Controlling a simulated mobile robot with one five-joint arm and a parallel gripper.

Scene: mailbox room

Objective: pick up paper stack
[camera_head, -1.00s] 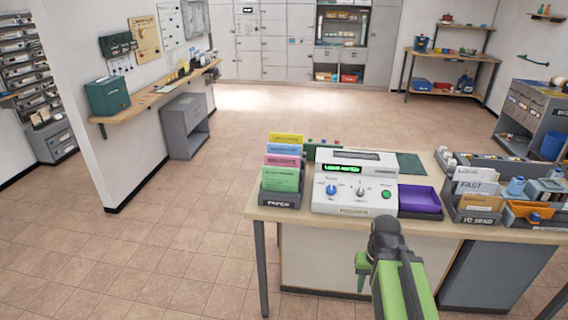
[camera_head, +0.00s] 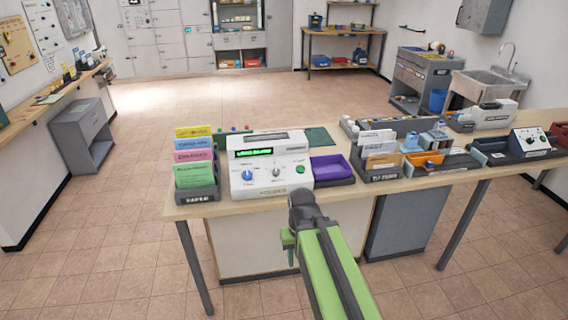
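A tray of coloured paper stacks stands at the left end of the counter. A green stack (camera_head: 195,175) is in front, with pink (camera_head: 193,156), blue (camera_head: 193,144) and yellow (camera_head: 193,132) ones behind it. The dark tray (camera_head: 196,195) has a white label on its front. My gripper (camera_head: 292,240) is at the end of my green arm, in front of the counter edge, below and right of the paper tray and apart from it. Its fingers are small and mostly hidden behind the arm, so I cannot tell whether they are open.
A white machine (camera_head: 270,166) with a green display stands right of the papers. Beyond it are a purple tray (camera_head: 331,167), an envelope holder (camera_head: 381,165) and an orange tray (camera_head: 424,162). The counter's front edge (camera_head: 240,206) is close. Floor at left is free.

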